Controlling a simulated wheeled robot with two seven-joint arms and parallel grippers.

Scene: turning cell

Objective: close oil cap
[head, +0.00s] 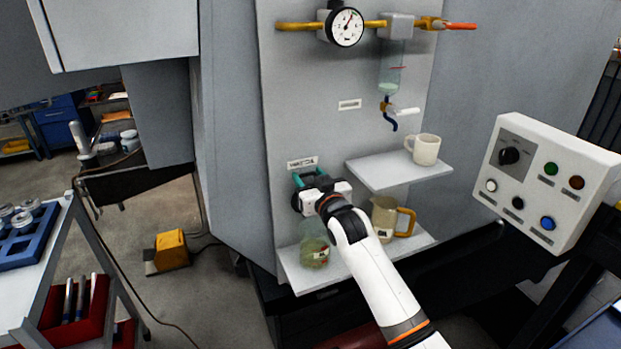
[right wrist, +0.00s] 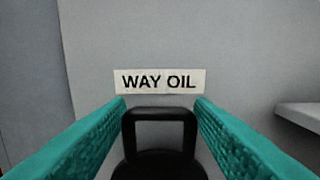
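The black oil cap (right wrist: 160,166), with a square loop handle, shows in the right wrist view below the "WAY OIL" label (right wrist: 160,82). My right gripper (right wrist: 160,104) has one teal finger on each side of the handle. I cannot tell whether the fingers press on it. In the head view my right gripper (head: 311,178) is at the panel, just below the label (head: 302,163). There the gripper and wrist mostly hide the cap, and I cannot tell how it sits on its opening. My left gripper is not in view.
A lower shelf (head: 300,280) holds a glass bottle (head: 314,250) and a beige jug (head: 383,217) close to my right arm. An upper shelf (head: 395,171) holds a mug (head: 426,150). A control box (head: 545,180) stands right; a trolley (head: 40,270) stands left.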

